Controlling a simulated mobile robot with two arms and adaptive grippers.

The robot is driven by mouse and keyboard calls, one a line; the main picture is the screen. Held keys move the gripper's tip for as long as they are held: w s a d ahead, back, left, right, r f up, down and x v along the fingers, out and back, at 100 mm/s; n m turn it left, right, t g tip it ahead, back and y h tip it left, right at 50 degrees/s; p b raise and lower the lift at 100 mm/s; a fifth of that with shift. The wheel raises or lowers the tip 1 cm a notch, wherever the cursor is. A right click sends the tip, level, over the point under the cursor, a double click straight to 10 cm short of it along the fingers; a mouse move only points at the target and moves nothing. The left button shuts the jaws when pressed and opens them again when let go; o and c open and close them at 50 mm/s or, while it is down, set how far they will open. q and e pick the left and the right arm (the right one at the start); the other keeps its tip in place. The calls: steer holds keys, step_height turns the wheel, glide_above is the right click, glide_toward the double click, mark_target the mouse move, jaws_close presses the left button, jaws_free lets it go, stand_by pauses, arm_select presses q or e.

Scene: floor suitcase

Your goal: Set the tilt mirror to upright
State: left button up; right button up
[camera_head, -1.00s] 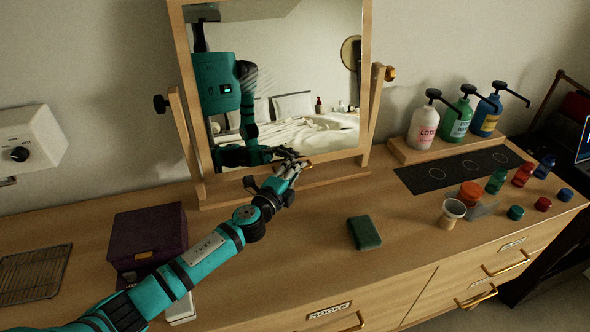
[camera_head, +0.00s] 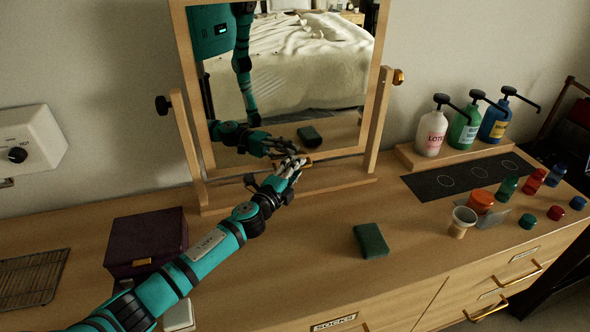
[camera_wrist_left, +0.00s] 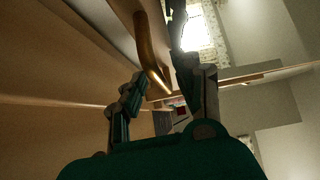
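The tilt mirror (camera_head: 300,58) hangs in a wooden frame between two posts of its stand (camera_head: 186,135) on the dresser. It looks near upright; its exact angle is hard to judge. Its glass reflects the bed, my arm and part of the dresser top. My left gripper (camera_head: 291,166) is at the middle of the frame's lower edge. In the left wrist view, a curved brass handle (camera_wrist_left: 150,55) runs between the two fingers of my left gripper (camera_wrist_left: 165,95), which stand apart; contact is unclear. My right gripper is out of view.
A green sponge (camera_head: 370,240) lies in front of the mirror. A purple box (camera_head: 146,240) stands at left beside my arm. A cup (camera_head: 461,222), small bottles, caps and pump bottles (camera_head: 431,132) stand at right. Black knob (camera_head: 162,105) and brass knob (camera_head: 398,76) flank the mirror.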

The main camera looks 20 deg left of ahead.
arm_select(q)
steer(key=shift+r, duration=0.15)
steer(key=shift+s, duration=0.1)
steer(key=s+a, duration=0.2)
steer(key=s, duration=0.9)
steer(key=shift+s+r, duration=0.15)
steer(key=shift+s, duration=0.15)
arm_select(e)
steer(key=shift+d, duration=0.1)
arm_select(q)
steer(key=shift+a+r, duration=0.1)
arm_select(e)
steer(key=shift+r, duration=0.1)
